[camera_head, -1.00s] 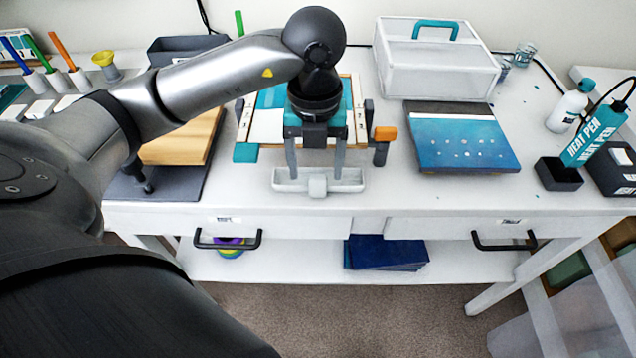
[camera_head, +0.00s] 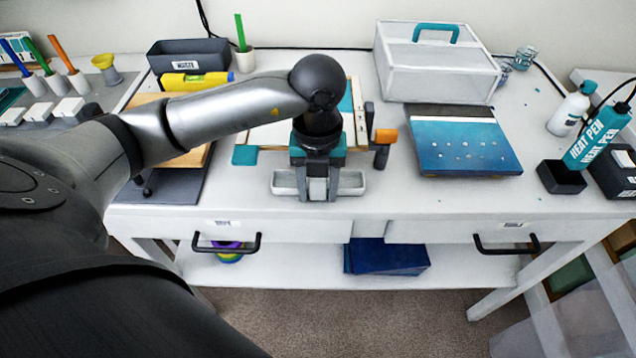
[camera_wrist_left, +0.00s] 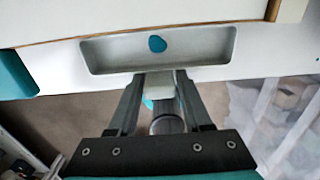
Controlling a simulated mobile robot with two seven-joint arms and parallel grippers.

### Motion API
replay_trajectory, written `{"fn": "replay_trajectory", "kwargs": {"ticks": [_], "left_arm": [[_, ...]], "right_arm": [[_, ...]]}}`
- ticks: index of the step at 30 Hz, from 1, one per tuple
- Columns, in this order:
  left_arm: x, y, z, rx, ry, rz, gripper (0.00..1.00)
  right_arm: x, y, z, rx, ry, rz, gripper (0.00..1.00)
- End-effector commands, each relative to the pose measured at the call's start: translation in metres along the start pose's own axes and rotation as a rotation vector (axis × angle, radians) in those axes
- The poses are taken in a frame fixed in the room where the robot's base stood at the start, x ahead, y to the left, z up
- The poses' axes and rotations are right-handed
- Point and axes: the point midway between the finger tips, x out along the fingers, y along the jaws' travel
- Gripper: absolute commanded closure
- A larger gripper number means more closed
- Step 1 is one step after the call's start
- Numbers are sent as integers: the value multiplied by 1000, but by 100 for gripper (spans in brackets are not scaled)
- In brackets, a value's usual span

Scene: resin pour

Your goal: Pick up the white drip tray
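The white drip tray (camera_head: 350,183) lies at the table's front edge, in front of the framed board. It is a shallow, long tray with a small tab in the middle of its near side. In the left wrist view the tray (camera_wrist_left: 205,47) shows a teal blob on its floor. My left gripper (camera_head: 318,192) points down at the tray's near side. In the left wrist view the fingers (camera_wrist_left: 160,78) close on either side of the tab and appear to touch it. I see no gap under the tray. My right gripper is not in view.
A blue panel (camera_head: 465,145) and a clear lidded box (camera_head: 437,75) stand to the right. An orange-topped clamp (camera_head: 383,145) is close to the tray's right. A wooden board (camera_head: 190,155) on a dark mat is at left. Drawer handles (camera_head: 228,246) project below the table edge.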

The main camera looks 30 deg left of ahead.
Motion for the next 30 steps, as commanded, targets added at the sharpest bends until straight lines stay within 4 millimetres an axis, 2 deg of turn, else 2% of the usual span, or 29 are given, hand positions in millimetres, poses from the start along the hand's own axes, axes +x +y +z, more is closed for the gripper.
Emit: {"fn": "replay_trajectory", "kwargs": {"ticks": [2, 12, 24, 30], "left_arm": [[0, 0, 0, 0, 0, 0, 61], [0, 0, 0, 0, 0, 0, 99], [-1, 0, 0, 0, -1, 0, 100], [-14, 0, 0, 0, -2, -2, 100]], "right_arm": [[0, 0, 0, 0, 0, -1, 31], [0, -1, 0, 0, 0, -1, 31], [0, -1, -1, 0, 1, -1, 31], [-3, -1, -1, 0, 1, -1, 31]]}}
